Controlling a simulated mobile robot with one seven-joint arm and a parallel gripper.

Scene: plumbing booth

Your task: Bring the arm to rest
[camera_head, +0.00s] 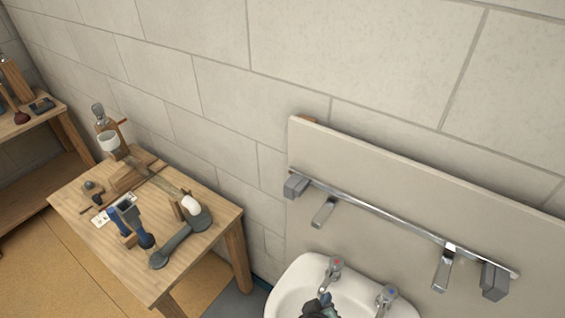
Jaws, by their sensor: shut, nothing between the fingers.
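My gripper (320,306) shows as a small dark grey shape at the bottom edge of the head view, in front of the white washbasin (283,296). It is shut and holds nothing. Its finger detail is too small to make out, and the rest of my arm is out of view below.
A metal rail (385,222) with brackets runs along the wall panel (430,195) above. A wooden table (90,250) at left bears a large grey wrench (182,241) and other tools. A wooden shelf (45,125) stands far left.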

